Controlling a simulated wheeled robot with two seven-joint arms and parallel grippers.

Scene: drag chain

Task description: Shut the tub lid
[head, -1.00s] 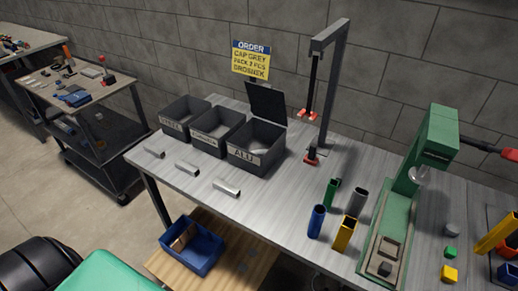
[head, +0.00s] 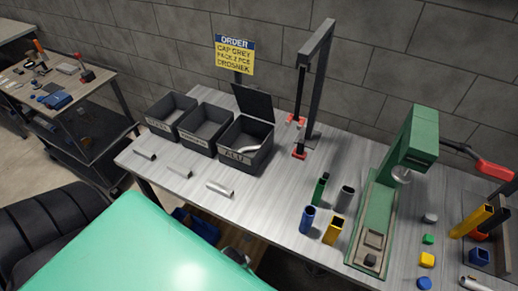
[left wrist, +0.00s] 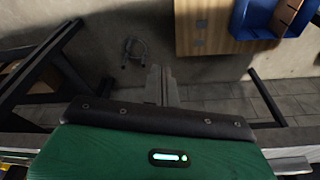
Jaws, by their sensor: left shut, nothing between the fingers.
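The tub (head: 241,160) labelled ALU is the rightmost of a row of dark tubs on the workbench in the head view. Its dark lid (head: 253,102) stands open, tilted up from the tub's back edge. A light curved piece shows inside the tub. My left gripper shows in the left wrist view (left wrist: 162,84), its fingers together and empty, pointing over the floor below the bench. It is apart from the tub and lid. My green arm covers the lower left of the head view. My right gripper is in neither view.
Two open tubs (head: 207,130) stand left of the ALU tub. Metal tubes (head: 219,189) lie in front. A dark post (head: 312,85) with red parts stands close to the right. A blue bin (left wrist: 262,20) sits on a wooden board (left wrist: 205,30) below the bench.

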